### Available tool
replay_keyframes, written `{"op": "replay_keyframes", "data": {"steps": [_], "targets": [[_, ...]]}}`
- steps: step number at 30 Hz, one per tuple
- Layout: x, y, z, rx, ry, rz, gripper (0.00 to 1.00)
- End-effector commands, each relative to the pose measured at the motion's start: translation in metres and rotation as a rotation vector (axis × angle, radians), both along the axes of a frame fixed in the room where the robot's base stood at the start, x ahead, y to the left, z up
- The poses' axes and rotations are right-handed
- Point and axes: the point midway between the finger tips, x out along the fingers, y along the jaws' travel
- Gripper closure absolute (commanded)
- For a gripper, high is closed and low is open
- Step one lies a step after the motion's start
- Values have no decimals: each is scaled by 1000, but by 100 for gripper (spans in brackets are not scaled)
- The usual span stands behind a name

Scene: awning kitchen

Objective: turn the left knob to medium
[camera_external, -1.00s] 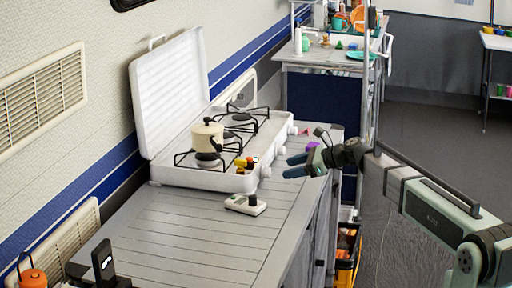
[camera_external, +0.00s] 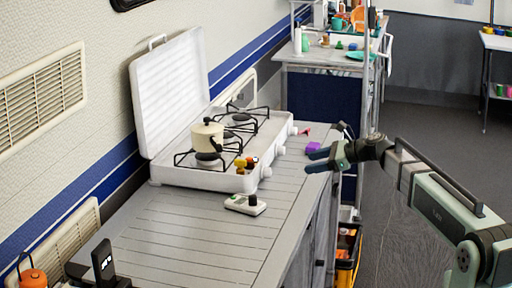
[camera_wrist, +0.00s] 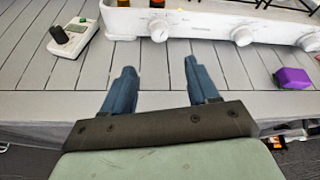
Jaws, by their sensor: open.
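The white stove (camera_external: 199,178) stands on the counter with its lid up. Its front panel (camera_wrist: 205,22) carries white knobs. The left knob (camera_wrist: 158,30) is in the wrist view, just beyond my fingertips and roughly between them; it also shows in the external view (camera_external: 266,172). The middle knob (camera_wrist: 242,36) and right knob (camera_wrist: 311,42) are farther right. The angle of the left knob is too small to read. My gripper (camera_wrist: 160,75) is open and empty, its two blue fingers apart and short of the panel. In the external view my gripper (camera_external: 312,161) is right of the stove.
A cream pot (camera_external: 207,137) sits on the near burner, with small yellow and red bottles at the stove's near corner. A white device with a black knob (camera_wrist: 71,38) lies left of my fingers. A purple block (camera_wrist: 292,78) lies to the right. The slatted counter (camera_wrist: 225,65) between is clear.

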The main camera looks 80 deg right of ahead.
Motion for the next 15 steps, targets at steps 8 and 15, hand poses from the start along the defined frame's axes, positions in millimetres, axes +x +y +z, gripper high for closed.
{"op": "replay_keyframes", "data": {"steps": [8, 15], "targets": [[3, 16, -6, -249, -11, 5, 41], [15, 14, -11, -316, -9, 5, 41]]}}
